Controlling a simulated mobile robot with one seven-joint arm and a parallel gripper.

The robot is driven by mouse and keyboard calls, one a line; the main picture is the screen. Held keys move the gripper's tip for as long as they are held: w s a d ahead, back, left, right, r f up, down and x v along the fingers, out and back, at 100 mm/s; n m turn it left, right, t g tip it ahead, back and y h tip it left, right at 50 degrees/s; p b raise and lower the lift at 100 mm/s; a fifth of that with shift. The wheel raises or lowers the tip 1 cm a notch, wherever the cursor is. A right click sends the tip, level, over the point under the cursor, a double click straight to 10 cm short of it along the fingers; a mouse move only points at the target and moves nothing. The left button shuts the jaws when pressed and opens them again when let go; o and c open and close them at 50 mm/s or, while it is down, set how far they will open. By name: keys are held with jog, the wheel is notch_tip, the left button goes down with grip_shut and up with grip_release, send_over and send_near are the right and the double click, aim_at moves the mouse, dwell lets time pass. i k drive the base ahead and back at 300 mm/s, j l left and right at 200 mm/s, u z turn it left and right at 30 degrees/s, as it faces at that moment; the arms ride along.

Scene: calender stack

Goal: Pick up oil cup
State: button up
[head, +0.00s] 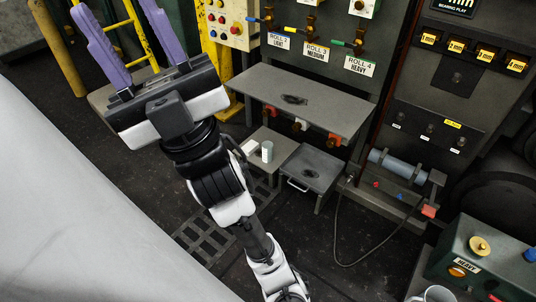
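My gripper (116,10) is at the upper left with its two purple fingers spread wide apart. No object shows between them. A small pale cup (267,151) stands upright on a low grey stand (262,138), below and to the right of my gripper and well apart from it. A second, larger whitish round vessel (437,294) is cut off by the bottom edge at the right. No label shows on either, so I cannot tell for certain which is the oil cup.
A grey shelf (310,103) overhangs behind the small cup. A dark box with a handle (314,167) stands right of it. A green control box (485,258) is at lower right. Yellow rails (143,35) stand behind my gripper. A cable loops over the floor.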

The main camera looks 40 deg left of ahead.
aim_at(267, 146)
jog(key=i+j+z, duration=0.1)
jog(key=j, duration=0.45)
jog(key=i+j, duration=0.15)
jog(key=j, duration=0.4)
jog(key=i+j+z, duration=0.15)
jog(key=j, duration=0.45)
jog(key=i+j, duration=0.1)
jog(key=j, duration=0.45)
jog(key=i+j+z, duration=0.15)
jog(key=j, duration=0.45)
jog(key=i+j, duration=0.35)
jog(key=i+l, duration=0.15)
jog(key=i, duration=0.5)
jog(key=z, duration=0.05)
